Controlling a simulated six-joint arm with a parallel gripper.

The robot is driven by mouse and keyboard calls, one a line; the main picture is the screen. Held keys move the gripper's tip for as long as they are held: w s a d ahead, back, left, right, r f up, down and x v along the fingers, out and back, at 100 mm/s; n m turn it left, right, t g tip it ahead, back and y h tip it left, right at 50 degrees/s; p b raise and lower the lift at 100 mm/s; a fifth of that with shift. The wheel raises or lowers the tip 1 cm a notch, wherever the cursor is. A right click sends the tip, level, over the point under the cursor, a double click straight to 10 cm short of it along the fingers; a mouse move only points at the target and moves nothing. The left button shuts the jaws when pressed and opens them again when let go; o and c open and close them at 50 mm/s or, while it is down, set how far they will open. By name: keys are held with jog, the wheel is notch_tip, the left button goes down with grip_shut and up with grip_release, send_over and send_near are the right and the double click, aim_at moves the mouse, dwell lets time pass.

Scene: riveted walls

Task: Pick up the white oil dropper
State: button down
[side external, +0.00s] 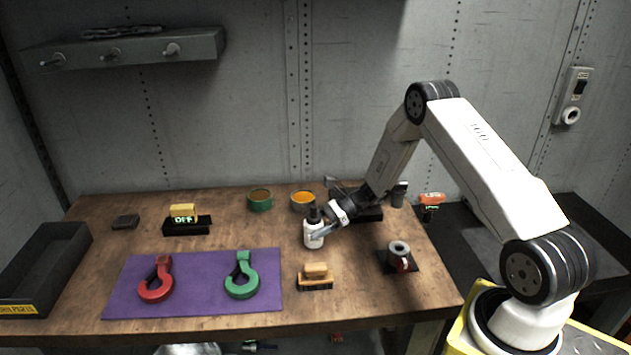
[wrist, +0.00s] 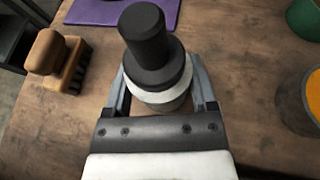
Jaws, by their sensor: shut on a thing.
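The white oil dropper (side external: 313,236) has a white body and a black top. It stands upright at the middle of the wooden table in the side view. In the wrist view its black cap (wrist: 147,40) faces the camera and hides most of the white body (wrist: 160,97). My gripper (side external: 322,235) reaches it from the right, low over the table. In the wrist view the fingers of my gripper (wrist: 161,95) lie on either side of the dropper, shut on its body. I cannot tell whether its base touches the table.
A wooden brush (side external: 316,277) lies in front of the dropper. A green tin (side external: 260,200) and an orange-filled tin (side external: 303,201) stand behind. A purple mat (side external: 200,299) with red and green hooks lies front left.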

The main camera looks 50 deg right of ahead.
jog(key=shift+r, duration=0.15)
jog(key=shift+r, duration=0.55)
jog(key=s+a+r, duration=0.2)
jog(key=s+r, duration=0.9)
jog(key=s, duration=0.2)
jog(key=shift+s+a+r, duration=0.25)
jog(key=shift+s+a, duration=0.05)
jog(key=shift+s, duration=0.1)
jog(key=shift+r, duration=0.1)
